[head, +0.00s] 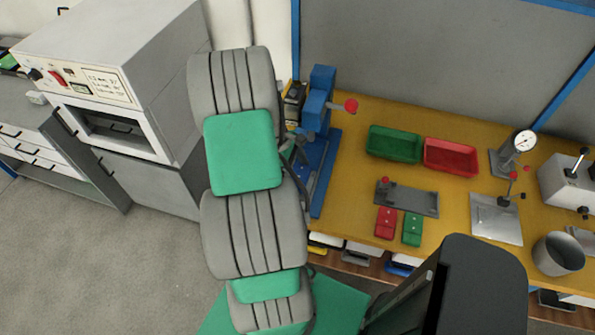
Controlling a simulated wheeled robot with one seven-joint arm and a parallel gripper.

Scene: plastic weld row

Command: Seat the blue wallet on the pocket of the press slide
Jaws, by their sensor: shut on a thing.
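My grey and green arm rises through the middle-left of the head view and covers what lies behind it. No blue wallet can be seen. A blue press (317,104) with a red-knobbed lever (350,106) stands at the left end of the yellow bench, just right of my arm. Its blue base (323,180) runs toward the bench's front edge, partly covered by my arm and some dark parts beside it. The slide's pocket cannot be made out.
The yellow bench (350,210) holds a green tray (394,144), a red tray (451,157), a grey plate (412,200), small red (386,223) and green (412,230) pieces, a dial gauge (523,142) and a metal cup (558,254). A grey machine (120,70) stands left.

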